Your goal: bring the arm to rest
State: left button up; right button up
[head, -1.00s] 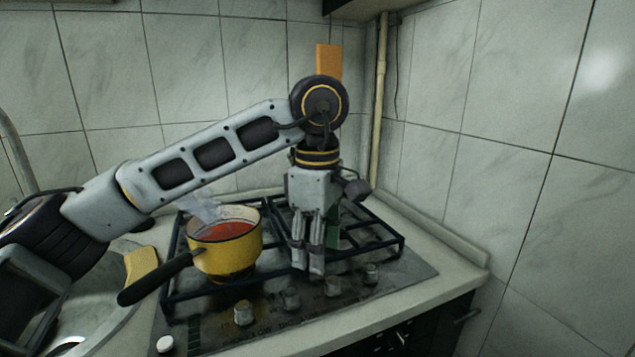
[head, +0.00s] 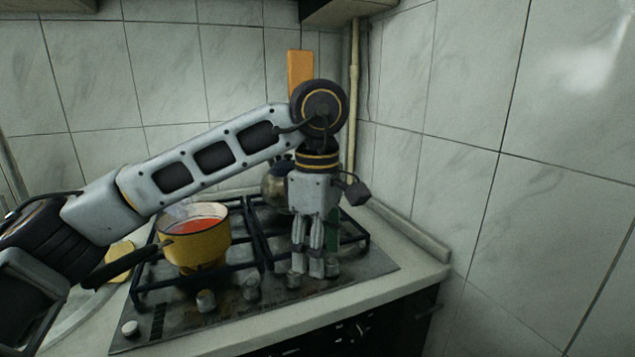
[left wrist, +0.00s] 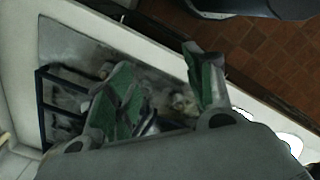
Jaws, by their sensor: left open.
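My left arm reaches in from the left in the head view, and my left gripper (head: 307,270) hangs downward over the front right part of the stove, beside the knobs. Its jaws are open and nothing shows between them. In the left wrist view the green-padded fingers (left wrist: 165,95) stand apart, with the stove top below. My right gripper is not in view.
A yellow pot (head: 197,248) with red contents and a dark handle stands on the left side of the stove (head: 352,278). A metal kettle (head: 274,190) stands behind my gripper. An orange board (head: 300,75) is at the back wall. Tiled wall closes the right.

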pick_arm(q)
jog(key=shift+s+d+h, duration=0.25)
jog(key=shift+d+h, duration=0.05)
jog(key=shift+d, duration=0.15)
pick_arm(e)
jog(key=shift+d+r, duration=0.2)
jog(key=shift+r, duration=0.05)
pick_arm(q)
jog(key=shift+s+d+r+p, duration=0.1)
jog(key=shift+p, duration=0.2)
